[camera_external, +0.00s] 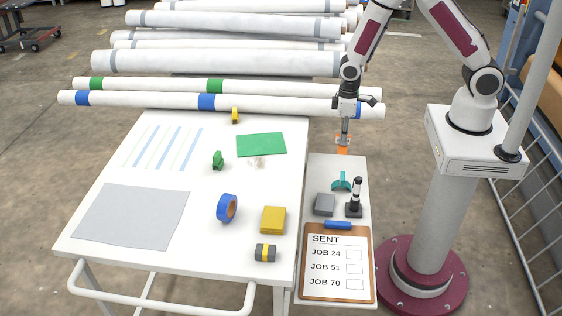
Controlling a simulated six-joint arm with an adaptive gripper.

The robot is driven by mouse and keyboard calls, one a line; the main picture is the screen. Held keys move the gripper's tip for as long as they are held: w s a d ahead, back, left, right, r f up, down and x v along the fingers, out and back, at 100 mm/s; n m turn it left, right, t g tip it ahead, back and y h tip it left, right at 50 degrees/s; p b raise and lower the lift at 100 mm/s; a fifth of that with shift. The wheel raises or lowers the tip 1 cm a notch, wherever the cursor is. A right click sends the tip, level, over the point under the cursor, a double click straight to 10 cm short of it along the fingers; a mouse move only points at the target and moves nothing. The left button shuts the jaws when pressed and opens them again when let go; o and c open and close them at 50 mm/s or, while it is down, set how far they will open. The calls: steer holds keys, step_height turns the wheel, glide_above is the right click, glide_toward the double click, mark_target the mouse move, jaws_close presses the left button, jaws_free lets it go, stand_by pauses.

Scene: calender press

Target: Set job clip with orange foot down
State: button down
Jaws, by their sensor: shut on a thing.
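My gripper (345,126) points straight down over the far end of the narrow white side table (318,172). It is shut on the job clip with the orange foot (343,144), whose orange part shows below the fingers. The fingers hide the upper part of the clip. I cannot tell whether the orange foot touches the side table or hangs just above it.
The large table (130,215) holds a green clip (217,160), yellow clip (235,115) and blue tape (227,208). Long rolls (270,104) lie behind.

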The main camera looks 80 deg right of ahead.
steer(key=shift+w, duration=0.55)
steer(key=shift+f, duration=0.1)
glide_toward(337, 170)
steer(key=shift+w, duration=0.15)
stand_by(0.6)
steer(key=shift+f, duration=2.05)
steer(key=shift+f, duration=0.1)
steer(key=c, duration=2)
jaws_free()
steer(key=shift+c, duration=0.2)
